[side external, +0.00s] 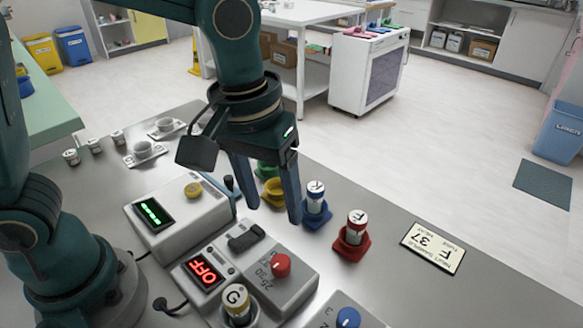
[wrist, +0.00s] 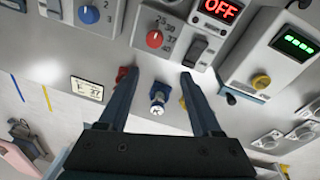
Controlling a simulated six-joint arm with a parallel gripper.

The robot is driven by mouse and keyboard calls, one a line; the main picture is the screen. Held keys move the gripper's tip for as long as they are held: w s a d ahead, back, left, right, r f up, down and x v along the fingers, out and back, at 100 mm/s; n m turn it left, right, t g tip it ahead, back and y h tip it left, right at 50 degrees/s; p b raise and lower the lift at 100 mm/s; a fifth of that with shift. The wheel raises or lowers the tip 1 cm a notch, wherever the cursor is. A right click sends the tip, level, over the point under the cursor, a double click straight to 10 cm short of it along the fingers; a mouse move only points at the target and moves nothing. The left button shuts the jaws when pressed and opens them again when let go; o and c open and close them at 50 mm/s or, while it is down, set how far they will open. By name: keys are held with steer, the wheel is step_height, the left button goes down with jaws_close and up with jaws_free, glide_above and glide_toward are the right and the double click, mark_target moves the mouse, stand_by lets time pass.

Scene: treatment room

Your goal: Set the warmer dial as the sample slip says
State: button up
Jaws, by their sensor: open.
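The warmer (side external: 300,300) has a red display (side external: 204,270) reading OFF, a black rocker switch (side external: 246,237) and a red dial (side external: 281,264) beside printed numbers. The dial also shows in the wrist view (wrist: 154,39); I cannot tell which number it points at. The sample slip (side external: 433,247) lies flat on the table and reads F 37; it is small in the wrist view (wrist: 87,89). My gripper (side external: 270,208) is open and empty, above the table near the blue holder, apart from the dial. In the wrist view its fingers (wrist: 158,76) point toward the warmer.
A vial labelled G (side external: 236,300) stands in the warmer. Vials stand in a blue holder (side external: 316,212) and a red holder (side external: 352,246), close to my fingers. A device with a green display (side external: 153,212) and another with a blue knob (side external: 348,317) flank the warmer.

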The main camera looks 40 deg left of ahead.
mark_target(281, 260)
steer(key=shift+m+g, duration=0.5)
steer(key=shift+g, duration=0.1)
steer(key=d+f, duration=0.1)
steer(key=s+d+f, duration=0.1)
steer(key=f, duration=0.1)
steer(key=shift+s+d+f, duration=0.1)
steer(key=shift+d+f, duration=0.05)
steer(key=shift+f, duration=0.05)
steer(key=shift+d+f+y, duration=0.1)
steer(key=shift+f+y, duration=0.2)
steer(key=shift+f, duration=2.2)
jaws_close()
